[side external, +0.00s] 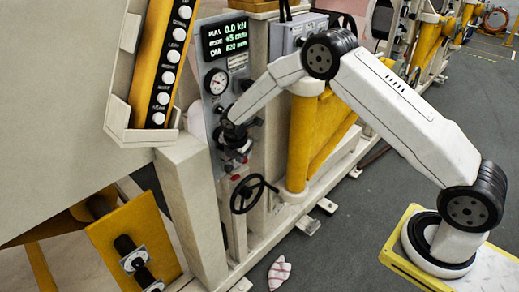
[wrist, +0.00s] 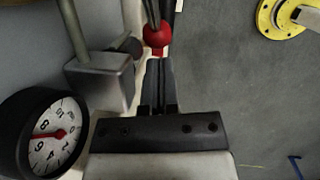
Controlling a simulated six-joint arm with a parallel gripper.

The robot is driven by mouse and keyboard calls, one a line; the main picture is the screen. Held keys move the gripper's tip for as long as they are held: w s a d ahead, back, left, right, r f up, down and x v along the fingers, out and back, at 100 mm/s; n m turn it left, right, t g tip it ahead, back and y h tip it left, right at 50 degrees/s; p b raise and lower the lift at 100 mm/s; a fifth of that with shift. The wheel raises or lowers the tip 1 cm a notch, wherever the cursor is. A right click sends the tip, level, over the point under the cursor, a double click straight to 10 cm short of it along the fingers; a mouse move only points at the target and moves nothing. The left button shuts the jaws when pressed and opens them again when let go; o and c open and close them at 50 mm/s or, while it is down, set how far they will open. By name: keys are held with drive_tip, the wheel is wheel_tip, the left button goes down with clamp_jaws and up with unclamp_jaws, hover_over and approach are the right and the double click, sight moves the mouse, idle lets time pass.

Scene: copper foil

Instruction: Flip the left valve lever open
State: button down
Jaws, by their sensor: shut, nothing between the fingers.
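A red ball knob (wrist: 156,36) on a lever is at the top middle of the wrist view. A metal valve block (wrist: 100,82) with an upright rod sits to its left. I cannot tell whether the knob belongs to the left valve lever. My gripper (wrist: 157,66) is shut and empty, its fingertips just below the knob; I cannot tell if they touch it. In the side view my gripper (side external: 228,148) is close against the grey panel (side external: 238,60), and my wrist hides most of the valve parts there.
A round pressure gauge (wrist: 45,135) is close on the left in the wrist view. A black handwheel (side external: 253,194) sticks out below my gripper in the side view. A column of labelled buttons (side external: 168,77) stands left of the panel.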

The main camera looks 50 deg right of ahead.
drive_tip(key=shift+d+f, duration=0.1)
drive_tip(key=shift+d, duration=0.05)
drive_tip(key=shift+d+f, duration=0.15)
drive_tip(key=shift+f, duration=0.35)
idle(0.3)
drive_tip(key=s+a+r, duration=0.2)
drive_tip(key=a+r, duration=0.4)
drive_tip(key=r, duration=0.5)
drive_tip(key=shift+r, duration=0.2)
drive_tip(key=shift+s, duration=0.1)
